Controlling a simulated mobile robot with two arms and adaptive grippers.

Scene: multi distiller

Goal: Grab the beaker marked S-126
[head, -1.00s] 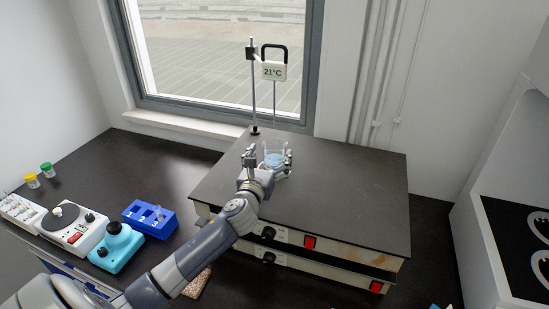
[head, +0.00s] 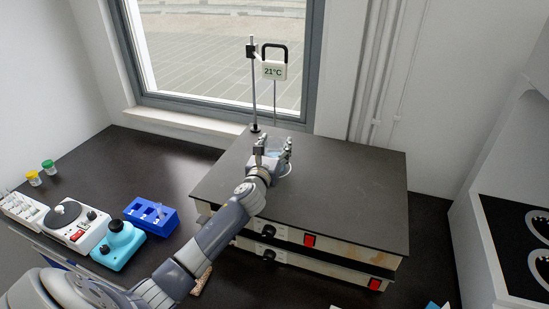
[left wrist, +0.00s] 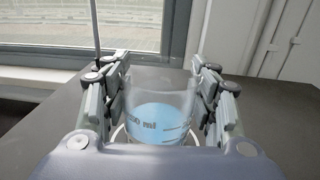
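A clear glass beaker (head: 275,156) with blue liquid is at the back middle of the dark hotplate top (head: 345,195). It also shows upright in the left wrist view (left wrist: 160,112), with a partly hidden "ml" scale facing the camera. No S-126 label is readable. My left gripper (head: 274,150) has one finger on each side of the beaker. In the left wrist view its pads (left wrist: 161,85) look pressed against the glass. My right gripper is not in view.
A thermometer display reading 21°C (head: 274,70) hangs on a stand (head: 254,95) behind the beaker. A blue rack (head: 150,216), a teal device (head: 117,243) and a white stirrer (head: 73,228) stand at left. The right side of the hotplate top is clear.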

